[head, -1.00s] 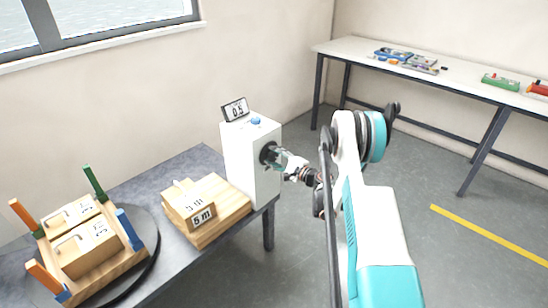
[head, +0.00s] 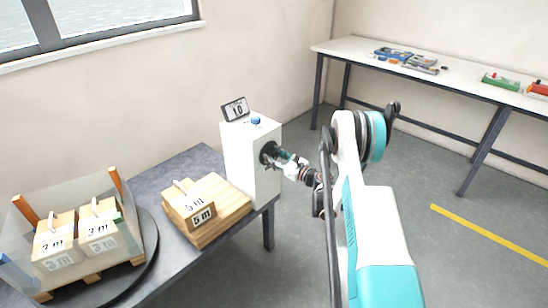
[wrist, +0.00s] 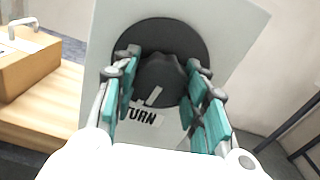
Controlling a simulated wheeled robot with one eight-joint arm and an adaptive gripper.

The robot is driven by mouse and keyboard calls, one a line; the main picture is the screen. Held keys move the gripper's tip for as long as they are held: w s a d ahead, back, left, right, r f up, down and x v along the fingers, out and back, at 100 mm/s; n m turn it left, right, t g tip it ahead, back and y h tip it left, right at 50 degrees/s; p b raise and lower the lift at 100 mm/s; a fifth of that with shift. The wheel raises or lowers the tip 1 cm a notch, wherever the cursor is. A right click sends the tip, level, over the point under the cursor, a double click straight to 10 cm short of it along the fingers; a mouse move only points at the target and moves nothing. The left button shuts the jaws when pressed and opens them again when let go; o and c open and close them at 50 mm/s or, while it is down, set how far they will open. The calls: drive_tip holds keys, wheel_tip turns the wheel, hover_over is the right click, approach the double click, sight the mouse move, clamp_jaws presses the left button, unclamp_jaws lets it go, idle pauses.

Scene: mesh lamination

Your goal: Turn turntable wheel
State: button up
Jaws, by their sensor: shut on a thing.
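The black turn wheel (wrist: 160,78) is a ridged knob on a dark round plate, on the side of a white box (head: 245,165). A white "TURN" label (wrist: 143,116) is partly hidden below the knob in the wrist view. My gripper (head: 276,158) reaches the knob from the right, and its teal fingers are closed around the knob's sides. The display (head: 235,109) on the box reads 1.0. The dark round turntable (head: 150,245) at lower left carries a pallet with two "3 m" boxes (head: 55,243), orange posts (head: 115,186) and a translucent sheet (head: 125,225) around them.
A "5 m" box (head: 203,217) lies on stacked wooden boards (head: 228,222) between turntable and white box. A blue button (head: 255,120) is on the box top. A white bench (head: 450,80) with parts stands at back right. The floor between is clear.

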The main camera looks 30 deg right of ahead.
drive_tip(key=m, duration=0.4)
drive_tip(key=shift+m, duration=0.3)
drive_tip(key=m, duration=0.4)
drive_tip(key=shift+m, duration=0.3)
drive_tip(key=m, duration=0.4)
drive_tip(key=shift+m, duration=2.4)
drive_tip(key=o, duration=1.1)
drive_tip(key=shift+s, duration=0.1)
